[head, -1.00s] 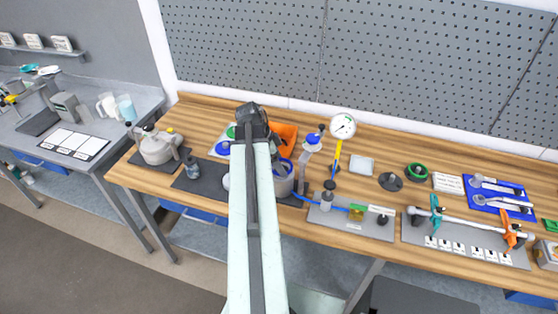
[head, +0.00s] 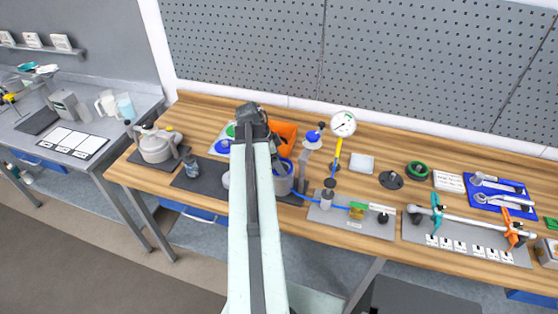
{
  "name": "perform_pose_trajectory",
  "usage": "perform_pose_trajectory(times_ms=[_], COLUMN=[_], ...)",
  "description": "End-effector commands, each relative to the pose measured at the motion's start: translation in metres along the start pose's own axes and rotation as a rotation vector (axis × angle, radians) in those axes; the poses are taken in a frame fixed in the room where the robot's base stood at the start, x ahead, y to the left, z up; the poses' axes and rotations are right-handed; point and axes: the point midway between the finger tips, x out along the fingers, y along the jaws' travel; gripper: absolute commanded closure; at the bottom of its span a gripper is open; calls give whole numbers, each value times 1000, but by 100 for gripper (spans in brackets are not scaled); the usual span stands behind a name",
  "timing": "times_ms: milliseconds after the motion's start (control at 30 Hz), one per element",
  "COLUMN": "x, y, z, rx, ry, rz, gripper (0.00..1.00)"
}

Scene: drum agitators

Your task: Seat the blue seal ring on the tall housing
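A tray (head: 213,152) on the bench holds a blue round part (head: 222,147) and a green one (head: 231,131), partly hidden by my arm; the blue one may be the seal ring. A grey cylindrical housing (head: 284,185) with a blue rim (head: 283,167) stands just right of my arm. A grey stand with a blue top (head: 312,137) is behind it. I cannot tell which one is the tall housing. My gripper (head: 250,112) is seen from behind, over the bench between the tray and an orange bin. Its fingers and anything in them are hidden.
The orange bin (head: 287,132) is close right of my gripper. A dial gauge (head: 343,124) on a yellow stem and a plate with a blue hose (head: 340,221) stand farther right. A kettle-like grey vessel (head: 156,147) is at left. The pegboard (head: 420,65) rises behind.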

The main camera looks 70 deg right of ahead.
Motion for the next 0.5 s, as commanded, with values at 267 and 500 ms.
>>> perform_pose_trajectory(times_ms=[267, 500], x=[8, 11], y=[0, 0], z=[4, 5], rx=[-1, -1], ry=[0, 0], rz=[0, 0], gripper=[63, 63])
